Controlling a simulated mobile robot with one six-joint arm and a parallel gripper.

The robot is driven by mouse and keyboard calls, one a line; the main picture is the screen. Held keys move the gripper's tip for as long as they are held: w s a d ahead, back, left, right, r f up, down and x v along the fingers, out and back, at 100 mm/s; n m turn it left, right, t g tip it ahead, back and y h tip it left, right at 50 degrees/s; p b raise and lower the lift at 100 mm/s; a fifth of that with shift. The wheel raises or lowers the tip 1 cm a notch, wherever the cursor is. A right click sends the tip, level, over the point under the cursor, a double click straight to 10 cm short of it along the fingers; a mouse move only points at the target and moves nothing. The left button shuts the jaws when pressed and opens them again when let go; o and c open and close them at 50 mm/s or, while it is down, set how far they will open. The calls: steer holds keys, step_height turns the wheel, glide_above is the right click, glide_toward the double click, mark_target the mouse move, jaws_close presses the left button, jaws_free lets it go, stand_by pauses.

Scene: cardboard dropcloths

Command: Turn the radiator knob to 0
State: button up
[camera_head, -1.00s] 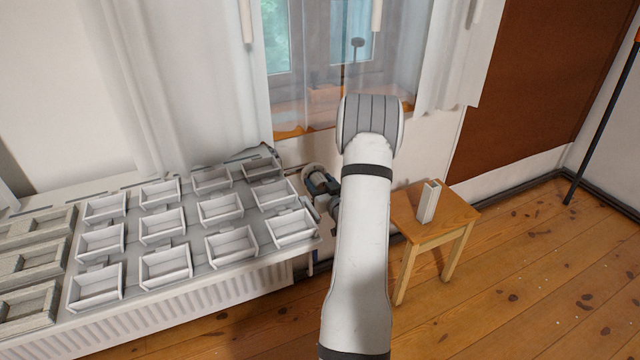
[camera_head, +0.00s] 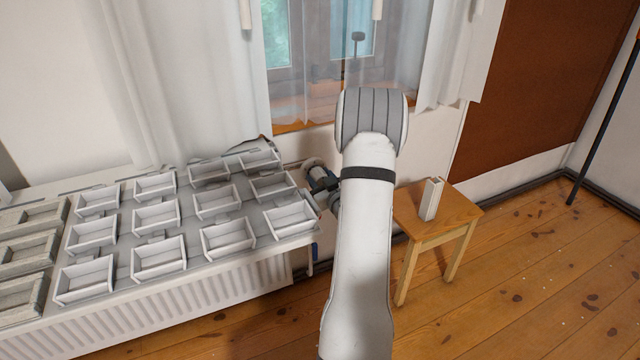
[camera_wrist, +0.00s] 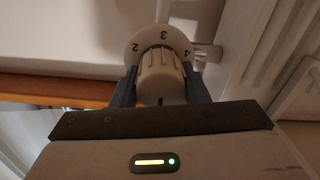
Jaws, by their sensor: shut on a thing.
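The radiator knob (camera_wrist: 161,72) is a ribbed cream-white knob in front of a round dial collar. The collar shows the numbers 2, 3 and 4 upside down, with 3 at the middle and a dark mark on the knob's near end. My gripper (camera_wrist: 160,92) has one dark finger on each side of the knob and is shut on it.
The white radiator (camera_head: 215,295) carries a cover with several open trays (camera_head: 228,238). A small wooden stool (camera_head: 455,215) with a white upright block (camera_head: 431,199) stands right of my arm. Wooden floor (camera_head: 530,290) is clear at the right. A curtained window is behind.

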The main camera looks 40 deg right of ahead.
steer(key=o, duration=1)
steer(key=shift+c, duration=0.2)
steer(key=p+v, duration=0.1)
steer(key=v, duration=0.6)
steer(key=shift+s, duration=0.35)
